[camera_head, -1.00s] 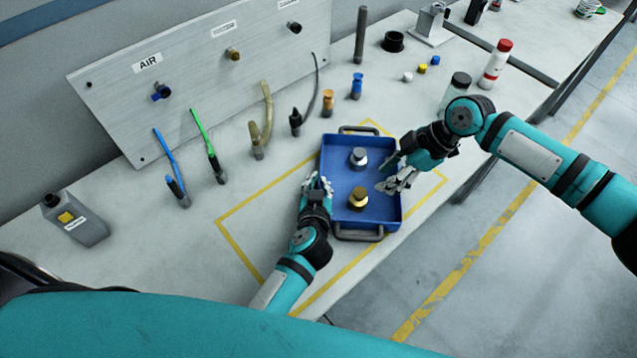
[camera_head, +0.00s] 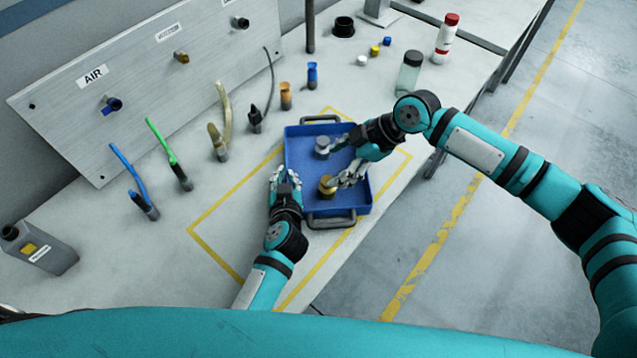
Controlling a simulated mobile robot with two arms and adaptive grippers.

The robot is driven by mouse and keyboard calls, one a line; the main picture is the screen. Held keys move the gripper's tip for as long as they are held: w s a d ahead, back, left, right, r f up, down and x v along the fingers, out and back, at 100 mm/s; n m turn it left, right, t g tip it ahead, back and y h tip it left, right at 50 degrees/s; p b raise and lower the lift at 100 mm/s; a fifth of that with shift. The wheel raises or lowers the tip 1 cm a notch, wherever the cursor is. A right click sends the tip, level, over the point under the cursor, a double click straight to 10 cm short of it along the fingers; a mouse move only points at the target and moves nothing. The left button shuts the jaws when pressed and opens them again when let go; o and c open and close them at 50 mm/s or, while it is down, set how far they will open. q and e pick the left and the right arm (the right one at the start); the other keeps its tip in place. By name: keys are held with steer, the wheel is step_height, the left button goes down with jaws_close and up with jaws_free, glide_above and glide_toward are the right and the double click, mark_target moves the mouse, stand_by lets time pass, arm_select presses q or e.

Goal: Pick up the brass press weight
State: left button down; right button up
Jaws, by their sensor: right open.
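The brass press weight (camera_head: 326,186) stands in the lower part of the blue tray (camera_head: 366,208). A silver weight (camera_head: 322,146) stands in the same tray, farther back. My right gripper (camera_head: 338,167) is open over the tray. One of its fingers is close to the brass weight and the other is near the silver one; I cannot tell whether they touch. It partly hides the tray's right side. My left gripper (camera_head: 283,172) is at the tray's left edge; whether its fingers are open or shut is unclear.
A yellow outline (camera_head: 215,208) is marked on the table around the tray. Behind stand orange (camera_head: 286,95) and blue (camera_head: 312,75) fittings, and several hoses. A clear jar (camera_head: 408,72) and a red-capped bottle (camera_head: 447,38) stand at the right. A grey canister (camera_head: 42,250) is at left.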

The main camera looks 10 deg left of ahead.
steer(key=shift+s+a+f+t+y, duration=0.15)
steer(key=shift+a+f+t+y, duration=0.2)
steer(key=shift+a+y, duration=0.2)
steer(key=shift+a+t, duration=0.1)
steer(key=shift+t, duration=0.45)
steer(key=shift+a+r+t+y, duration=0.15)
steer(key=shift+a+t+y, duration=0.1)
steer(key=shift+t+y, duration=0.25)
steer(key=s+a+r+t+y, duration=0.1)
steer(key=s+a+r+t, duration=0.1)
steer(key=s, duration=0.2)
steer(key=m+t+h, duration=0.5)
steer(key=m+t, duration=0.2)
steer(key=m, duration=0.7)
glide_toward(328, 187)
steer(key=shift+w+d, duration=0.4)
steer(key=shift+w, duration=0.3)
steer(key=shift+s+f+m+t, duration=0.25)
steer(key=shift+s+m+t, duration=0.25)
steer(key=shift+s+m, duration=0.4)
steer(key=x, duration=1.2)
steer(key=shift+a, duration=0.2)
